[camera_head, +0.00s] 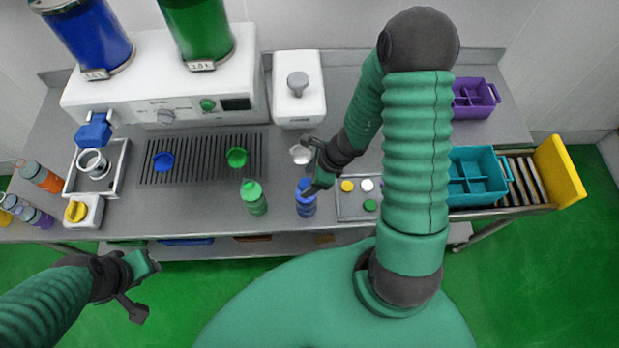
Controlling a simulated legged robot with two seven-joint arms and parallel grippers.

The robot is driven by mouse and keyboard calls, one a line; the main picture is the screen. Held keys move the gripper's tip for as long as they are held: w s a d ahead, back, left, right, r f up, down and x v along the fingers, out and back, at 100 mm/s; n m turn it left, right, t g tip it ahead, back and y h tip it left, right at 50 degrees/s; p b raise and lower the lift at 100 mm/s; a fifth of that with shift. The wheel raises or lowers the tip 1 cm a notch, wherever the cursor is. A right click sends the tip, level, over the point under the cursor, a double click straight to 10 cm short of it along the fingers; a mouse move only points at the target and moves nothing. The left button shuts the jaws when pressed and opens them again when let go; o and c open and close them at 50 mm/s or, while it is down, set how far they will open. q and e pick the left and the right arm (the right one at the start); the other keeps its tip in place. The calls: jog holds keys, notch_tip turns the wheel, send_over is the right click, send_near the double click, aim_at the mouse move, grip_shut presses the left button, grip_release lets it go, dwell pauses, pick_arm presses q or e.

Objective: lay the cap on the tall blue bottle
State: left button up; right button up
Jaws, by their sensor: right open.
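The tall blue bottle (306,207) stands upright on the grey counter near its front edge. Its top looks blue, and I cannot tell whether that is a cap or the bottle's own neck. My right gripper (313,167) is open, just behind and above the bottle top, with one finger close to it; I cannot tell if they touch. Loose caps lie on a small grey tray (352,212): a yellow cap (347,186), a white cap (367,185) and a green cap (370,205). My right arm hides part of this tray. My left gripper (140,287) is open and empty, in front of the counter.
A green bottle (254,199) stands left of the blue one. A white cup (300,154), a green cup (236,157) and a blue cup (163,161) stand farther back. A teal crate (478,203) is at right. More bottles stand at far left.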

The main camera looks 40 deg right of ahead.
jog(key=shift+r, duration=0.25)
jog(key=p+v, duration=0.5)
jog(key=v, duration=1.1)
jog(key=shift+d, duration=0.2)
jog(key=shift+s, duration=0.1)
